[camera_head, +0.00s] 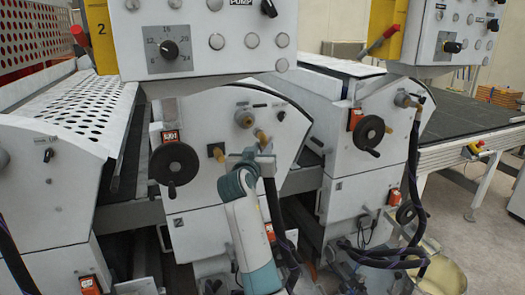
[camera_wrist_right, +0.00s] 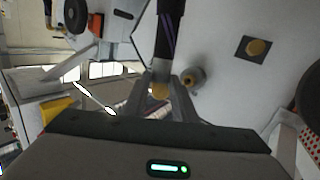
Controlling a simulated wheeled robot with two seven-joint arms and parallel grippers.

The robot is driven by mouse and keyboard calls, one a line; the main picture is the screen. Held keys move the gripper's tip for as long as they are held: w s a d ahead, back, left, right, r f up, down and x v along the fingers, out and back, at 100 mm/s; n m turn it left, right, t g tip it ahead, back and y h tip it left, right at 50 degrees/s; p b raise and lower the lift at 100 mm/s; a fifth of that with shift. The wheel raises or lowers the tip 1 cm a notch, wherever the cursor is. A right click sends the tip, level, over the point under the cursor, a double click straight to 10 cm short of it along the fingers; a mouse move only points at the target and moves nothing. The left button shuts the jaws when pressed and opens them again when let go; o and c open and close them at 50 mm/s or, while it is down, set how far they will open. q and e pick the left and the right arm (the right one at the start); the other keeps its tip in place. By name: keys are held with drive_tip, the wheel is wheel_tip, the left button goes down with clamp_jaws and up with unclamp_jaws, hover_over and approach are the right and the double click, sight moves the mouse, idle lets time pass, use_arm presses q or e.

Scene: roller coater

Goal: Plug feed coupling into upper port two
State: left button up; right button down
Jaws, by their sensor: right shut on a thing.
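My right gripper (camera_head: 262,152) is shut on the feed coupling, at the end of a dark hose (camera_head: 274,205) that hangs down from it. The coupling's brass end (camera_head: 261,135) shows just above the fingers; the wrist view shows the brass (camera_wrist_right: 160,90) between the fingertips (camera_wrist_right: 168,88). No port number is readable. My left gripper is out of view.
A black square plate with a brass fitting (camera_head: 216,151) is left of the gripper. A black handwheel (camera_head: 174,163) is further left. The right unit's grey port (camera_head: 403,99) has a hose (camera_head: 413,150) attached. A control box (camera_head: 205,38) overhangs above.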

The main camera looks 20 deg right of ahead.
drive_tip(key=w+b, duration=0.3)
drive_tip(key=w, duration=0.3)
drive_tip(key=shift+b, duration=0.4)
drive_tip(key=shift+a+r, duration=0.1)
drive_tip(key=shift+b, duration=0.45)
idle(1.6)
drive_tip(key=shift+w+b, duration=0.95)
drive_tip(key=shift+w, duration=0.4)
idle(0.5)
drive_tip(key=c, duration=1.4)
unclamp_jaws()
drive_tip(key=shift+s, duration=0.1)
